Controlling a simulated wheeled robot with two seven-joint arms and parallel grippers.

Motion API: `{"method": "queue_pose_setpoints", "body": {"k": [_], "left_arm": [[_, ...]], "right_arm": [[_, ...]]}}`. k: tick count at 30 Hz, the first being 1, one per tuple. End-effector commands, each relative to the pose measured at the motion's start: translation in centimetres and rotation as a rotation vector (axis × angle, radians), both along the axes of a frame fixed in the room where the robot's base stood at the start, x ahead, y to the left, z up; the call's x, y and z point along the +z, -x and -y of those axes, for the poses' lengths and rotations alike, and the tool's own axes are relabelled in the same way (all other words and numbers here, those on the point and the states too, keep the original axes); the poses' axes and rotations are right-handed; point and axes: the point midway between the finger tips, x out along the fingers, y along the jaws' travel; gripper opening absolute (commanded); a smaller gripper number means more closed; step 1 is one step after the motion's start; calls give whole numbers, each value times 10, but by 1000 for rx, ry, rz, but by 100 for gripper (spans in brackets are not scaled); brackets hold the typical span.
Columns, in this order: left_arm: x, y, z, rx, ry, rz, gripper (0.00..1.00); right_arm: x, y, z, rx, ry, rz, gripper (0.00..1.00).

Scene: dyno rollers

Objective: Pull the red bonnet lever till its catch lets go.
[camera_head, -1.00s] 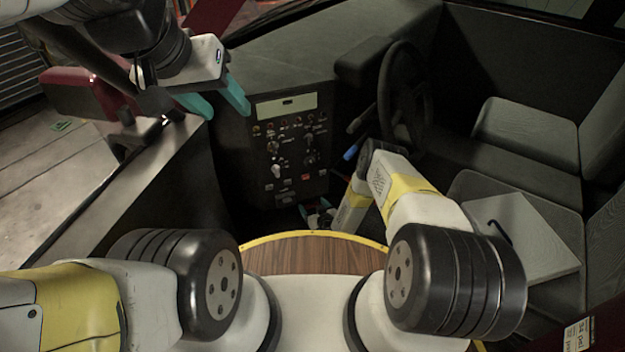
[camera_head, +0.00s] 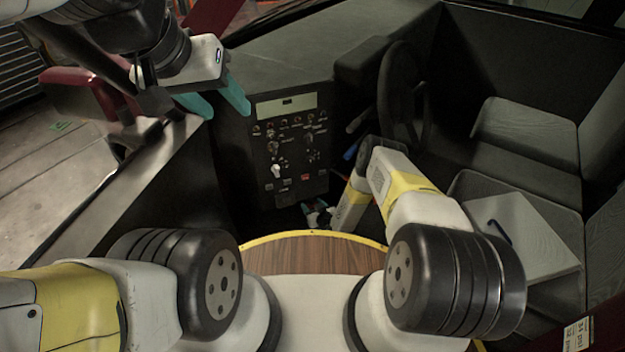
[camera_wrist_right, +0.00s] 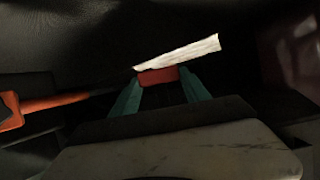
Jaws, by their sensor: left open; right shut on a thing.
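The red bonnet lever (camera_wrist_right: 158,76) shows in the right wrist view as a short red piece between the two teal fingertips of my right gripper (camera_wrist_right: 160,87). My right gripper is shut on it. A pale, rough-edged strip (camera_wrist_right: 185,54) lies just beyond the red piece. In the head view my right gripper (camera_head: 318,214) is low in the dark footwell below the dashboard panel, and the lever cannot be made out there. My left gripper (camera_head: 220,100) is open and empty, up by the left end of the dashboard.
An orange-red handle (camera_wrist_right: 40,104) on a dark shaft is left of my right gripper in the wrist view. The control panel (camera_head: 290,150) stands above the footwell, with the steering wheel (camera_head: 402,95) to its right. Seats (camera_head: 525,140) fill the right side.

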Motion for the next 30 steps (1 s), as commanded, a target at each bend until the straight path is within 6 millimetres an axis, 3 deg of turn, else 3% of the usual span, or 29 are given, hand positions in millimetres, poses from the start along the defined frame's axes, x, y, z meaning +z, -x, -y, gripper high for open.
{"method": "queue_pose_setpoints", "body": {"k": [12,24,25,27,30], "left_arm": [[0,0,0,0,0,0,50],[0,0,0,0,0,0,50],[0,0,0,0,0,0,50],[0,0,0,0,0,0,50],[0,0,0,0,0,0,50]], "right_arm": [[11,20,8,1,138,-350,0],[11,23,9,0,149,-382,0],[11,23,9,0,149,-382,60],[11,23,9,0,149,-381,74],[11,23,9,0,148,-381,76]]}}
